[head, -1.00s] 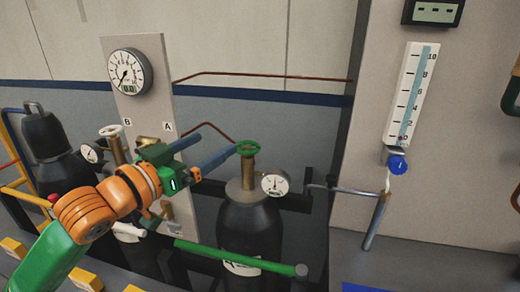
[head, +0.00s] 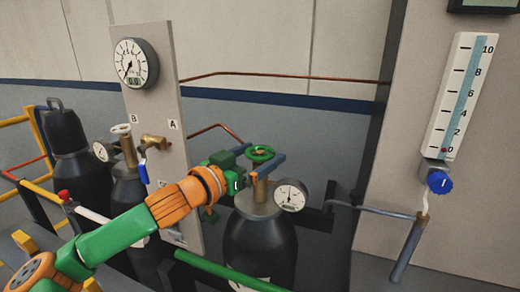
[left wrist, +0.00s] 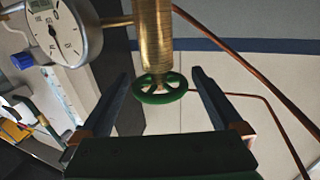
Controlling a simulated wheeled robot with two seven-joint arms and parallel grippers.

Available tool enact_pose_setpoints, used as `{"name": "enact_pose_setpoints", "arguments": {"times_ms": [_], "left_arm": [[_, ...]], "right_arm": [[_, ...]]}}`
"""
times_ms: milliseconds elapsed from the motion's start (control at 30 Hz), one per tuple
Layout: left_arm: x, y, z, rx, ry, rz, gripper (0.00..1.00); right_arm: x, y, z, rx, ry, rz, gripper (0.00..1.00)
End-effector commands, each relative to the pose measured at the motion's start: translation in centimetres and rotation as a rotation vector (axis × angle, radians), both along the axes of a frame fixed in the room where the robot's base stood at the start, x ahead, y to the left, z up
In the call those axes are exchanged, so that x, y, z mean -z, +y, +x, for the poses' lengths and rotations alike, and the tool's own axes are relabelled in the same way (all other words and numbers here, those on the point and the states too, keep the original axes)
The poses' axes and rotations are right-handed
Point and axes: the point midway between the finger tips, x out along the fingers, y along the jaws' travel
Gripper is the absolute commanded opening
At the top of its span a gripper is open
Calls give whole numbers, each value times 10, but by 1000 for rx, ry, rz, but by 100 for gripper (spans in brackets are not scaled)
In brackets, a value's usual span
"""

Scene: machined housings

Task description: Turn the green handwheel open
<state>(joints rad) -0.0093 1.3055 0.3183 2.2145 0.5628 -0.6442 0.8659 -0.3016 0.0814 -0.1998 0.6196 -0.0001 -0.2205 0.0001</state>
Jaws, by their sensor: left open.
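The green handwheel (head: 261,150) sits on top of a brass valve stem (head: 260,185) above a black gas cylinder. In the left wrist view the handwheel (left wrist: 160,96) lies between my two blue-grey fingers, with a gap on each side. My left gripper (head: 263,155) is open, one finger on the far side of the wheel and one on the near side. It does not grip the wheel. My right gripper is out of view.
A round gauge (head: 290,195) is mounted right beside the stem. A second cylinder (head: 130,190) with a white handwheel (head: 121,129) stands to the left. A panel (head: 155,90) labelled A and B rises behind. A green bar (head: 228,272) crosses in front.

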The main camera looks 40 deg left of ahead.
Motion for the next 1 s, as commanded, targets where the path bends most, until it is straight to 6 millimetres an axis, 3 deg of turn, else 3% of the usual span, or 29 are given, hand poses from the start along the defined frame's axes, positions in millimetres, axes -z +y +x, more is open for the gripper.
{"name": "enact_pose_setpoints", "arguments": {"times_ms": [400, 467, 700, 1000], "left_arm": [[1, -1, 5, 1, 2, 3, 100], [1, -1, 5, 0, 2, 3, 89], [1, -1, 5, 0, 2, 3, 25], [-2, -2, 5, -42, -1, 2, 25]], "right_arm": [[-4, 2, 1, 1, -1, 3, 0], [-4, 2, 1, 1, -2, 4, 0], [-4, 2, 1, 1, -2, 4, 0], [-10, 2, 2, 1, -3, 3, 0]]}}
